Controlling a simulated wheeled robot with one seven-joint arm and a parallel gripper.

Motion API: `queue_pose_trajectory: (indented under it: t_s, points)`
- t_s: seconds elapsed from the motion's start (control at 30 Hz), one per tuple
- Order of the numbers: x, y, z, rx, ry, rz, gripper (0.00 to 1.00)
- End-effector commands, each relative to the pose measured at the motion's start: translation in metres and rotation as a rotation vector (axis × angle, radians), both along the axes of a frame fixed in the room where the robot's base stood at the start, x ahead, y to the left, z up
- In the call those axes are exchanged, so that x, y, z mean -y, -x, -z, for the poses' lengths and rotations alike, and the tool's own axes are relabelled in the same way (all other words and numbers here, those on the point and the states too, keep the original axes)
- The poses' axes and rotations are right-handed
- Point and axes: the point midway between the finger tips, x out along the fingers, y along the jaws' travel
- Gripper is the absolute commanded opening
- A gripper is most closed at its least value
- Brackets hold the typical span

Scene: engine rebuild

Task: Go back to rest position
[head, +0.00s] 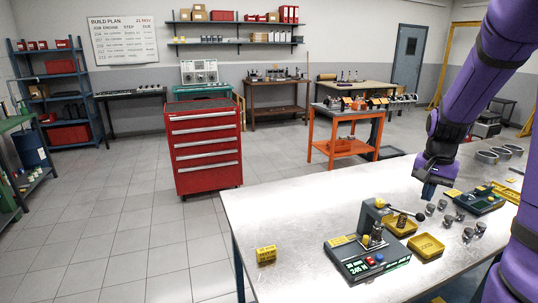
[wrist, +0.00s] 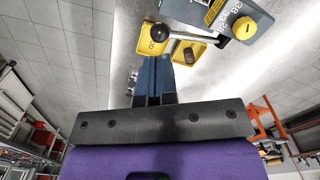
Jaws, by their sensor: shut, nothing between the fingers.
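My gripper (head: 428,190) hangs at the end of my purple arm, above the back part of the metal workbench (head: 290,205). It is shut and empty, and its fingers (wrist: 154,78) show closed together in the wrist view. It is apart from the things on the bench. In the head view, a press-like device (head: 367,255) with a yellow knob and a lit display stands in front of it. Two yellow trays, the rear one (head: 400,226) and the front one (head: 427,246), lie beside the device.
Several small metal parts (head: 468,234) lie on the bench right of the trays. A second device (head: 482,202) and metal rings (head: 487,157) are further right. A yellow block (head: 266,254) sits near the left edge. A red tool cabinet (head: 206,150) and orange cart (head: 345,140) stand beyond. The bench's back left is clear.

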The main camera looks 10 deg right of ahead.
Motion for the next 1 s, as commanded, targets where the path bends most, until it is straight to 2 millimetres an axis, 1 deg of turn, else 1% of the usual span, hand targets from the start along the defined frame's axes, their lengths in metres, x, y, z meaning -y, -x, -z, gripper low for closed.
queue_pose_trajectory:
  t_s: [0.07, 0.17, 0.27, 0.3, 0.47, 0.6, 0.7, 0.83, 1.0]
  points:
    - [-0.005, 0.0, -0.005, 0.009, 0.0, -0.014, 0.0]
    - [-0.019, 0.003, -0.019, 0.035, 0.002, -0.057, 0.0]
    - [-0.042, 0.009, -0.041, 0.074, 0.006, -0.128, 0.0]
    - [-0.052, 0.012, -0.05, 0.092, 0.008, -0.161, 0.0]
    - [-0.091, 0.03, -0.083, 0.16, 0.022, -0.295, 0.0]
    - [-0.123, 0.051, -0.108, 0.215, 0.043, -0.411, 0.0]
    - [-0.144, 0.069, -0.122, 0.254, 0.062, -0.494, 0.0]
    - [-0.169, 0.094, -0.138, 0.302, 0.09, -0.599, 0.0]
    - [-0.196, 0.129, -0.152, 0.363, 0.136, -0.73, 0.0]
